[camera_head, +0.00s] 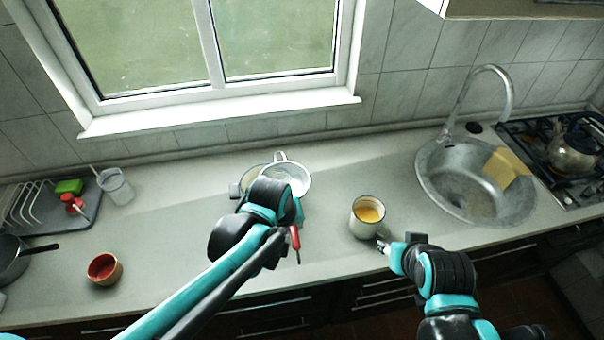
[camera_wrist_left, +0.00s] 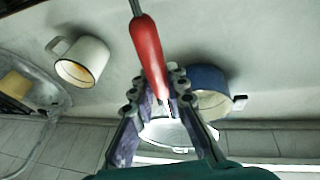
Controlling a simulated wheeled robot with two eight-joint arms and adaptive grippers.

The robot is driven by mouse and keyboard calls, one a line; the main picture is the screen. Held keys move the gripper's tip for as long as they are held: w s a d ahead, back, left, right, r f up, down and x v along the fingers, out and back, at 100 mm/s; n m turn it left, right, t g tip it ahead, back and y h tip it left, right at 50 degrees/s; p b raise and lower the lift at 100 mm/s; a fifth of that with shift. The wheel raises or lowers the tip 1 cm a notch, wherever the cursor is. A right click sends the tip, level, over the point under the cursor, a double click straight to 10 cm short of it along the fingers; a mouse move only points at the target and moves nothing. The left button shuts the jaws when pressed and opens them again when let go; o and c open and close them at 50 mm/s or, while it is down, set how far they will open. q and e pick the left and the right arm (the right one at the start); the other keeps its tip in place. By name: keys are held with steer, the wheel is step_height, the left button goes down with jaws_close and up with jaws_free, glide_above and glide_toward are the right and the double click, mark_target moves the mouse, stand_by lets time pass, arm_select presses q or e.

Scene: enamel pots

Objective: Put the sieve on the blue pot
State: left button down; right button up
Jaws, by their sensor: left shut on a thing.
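The sieve (camera_head: 291,179) has a pale round bowl with a loop at its far rim and a red handle (camera_wrist_left: 149,55). My left gripper (camera_head: 291,222) is shut on the red handle, near its bowl end; the fingers (camera_wrist_left: 165,95) flank it in the wrist view. The blue pot (camera_wrist_left: 208,79) stands beside the held sieve, its pale inside showing. In the head view, the pot's rim (camera_head: 249,177) shows left of the sieve bowl, which overlaps its edge; my gripper hides the rest. Contact cannot be told. My right gripper (camera_head: 386,246) is near the cream mug, its fingers unclear.
The cream mug (camera_head: 367,229) with orange content stands right of my left gripper. A sink (camera_head: 435,180) and a stove with a kettle (camera_head: 573,152) are farther right. A red bowl (camera_head: 104,269), glass (camera_head: 117,187) and dish rack (camera_head: 45,222) are left. The counter between is clear.

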arm_select(q)
steer(key=w+a+f+b, duration=0.4)
steer(key=w+a+f, duration=0.4)
steer(key=f, duration=0.3)
steer(key=shift+b, duration=0.3)
arm_select(e)
steer(key=shift+w+d+f, duration=0.1)
steer(key=shift+d+f, duration=0.05)
steer(key=shift+f, duration=0.95)
steer(key=shift+d+f, duration=0.15)
steer(key=shift+f, duration=0.95)
arm_select(q)
steer(key=shift+d+f+b, duration=0.1)
steer(key=shift+f+b, duration=0.15)
steer(key=shift+b, duration=0.05)
steer(key=c, duration=1.5)
jaws_free()
steer(key=shift+w, duration=0.1)
steer(key=shift+r, duration=0.1)
arm_select(e)
steer(key=shift+f, duration=0.2)
